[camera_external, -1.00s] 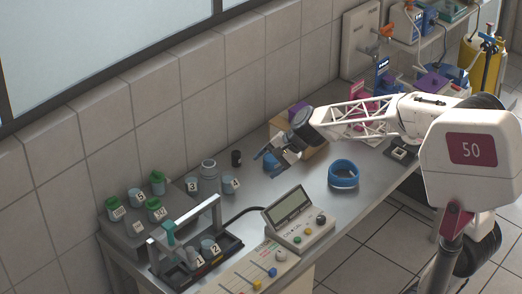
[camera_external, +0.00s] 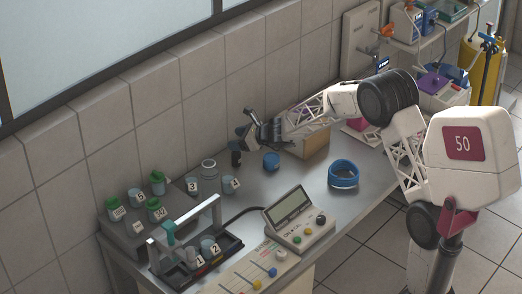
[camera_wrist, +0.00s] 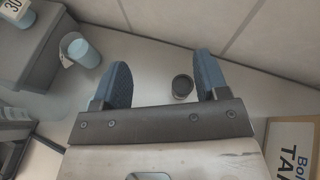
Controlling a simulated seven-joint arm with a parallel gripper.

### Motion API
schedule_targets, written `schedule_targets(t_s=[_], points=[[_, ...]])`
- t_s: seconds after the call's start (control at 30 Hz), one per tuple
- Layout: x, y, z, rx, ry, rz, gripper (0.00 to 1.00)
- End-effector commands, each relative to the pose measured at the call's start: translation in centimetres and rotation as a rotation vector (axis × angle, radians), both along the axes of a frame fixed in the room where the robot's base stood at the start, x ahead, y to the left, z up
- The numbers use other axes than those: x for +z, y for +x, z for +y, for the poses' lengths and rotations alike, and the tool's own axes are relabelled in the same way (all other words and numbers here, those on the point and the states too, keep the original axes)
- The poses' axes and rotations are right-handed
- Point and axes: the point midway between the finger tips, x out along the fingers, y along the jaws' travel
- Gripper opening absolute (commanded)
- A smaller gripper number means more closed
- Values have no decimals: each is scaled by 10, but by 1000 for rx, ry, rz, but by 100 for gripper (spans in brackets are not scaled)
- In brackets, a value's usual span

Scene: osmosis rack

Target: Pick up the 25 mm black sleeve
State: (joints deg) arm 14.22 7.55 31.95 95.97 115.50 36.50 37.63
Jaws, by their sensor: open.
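In the wrist view the sleeve (camera_wrist: 182,88) shows from above as a dark round opening between my fingers, closer to the right finger. My gripper (camera_external: 243,130) is open and empty above the sleeve, its blue fingertips apart. In the wrist view my gripper (camera_wrist: 163,78) spans wider than the sleeve. Neither finger visibly touches it. The exact height above it is hard to tell.
A cardboard box (camera_wrist: 290,148) is at lower right in the wrist view. The wall (camera_wrist: 270,35) is close behind.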

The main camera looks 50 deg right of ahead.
Motion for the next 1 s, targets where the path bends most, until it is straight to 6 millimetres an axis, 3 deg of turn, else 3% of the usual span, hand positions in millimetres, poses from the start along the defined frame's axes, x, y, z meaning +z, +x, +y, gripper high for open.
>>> schedule_targets(t_s=[0.1, 0.23, 0.67, 1.0], points=[[-17, 13, -16, -67, 57, 14, 67], [-24, 19, -23, -102, 88, 19, 67], [-28, 20, -24, -108, 94, 21, 67], [-55, 20, -24, -107, 94, 22, 67]])
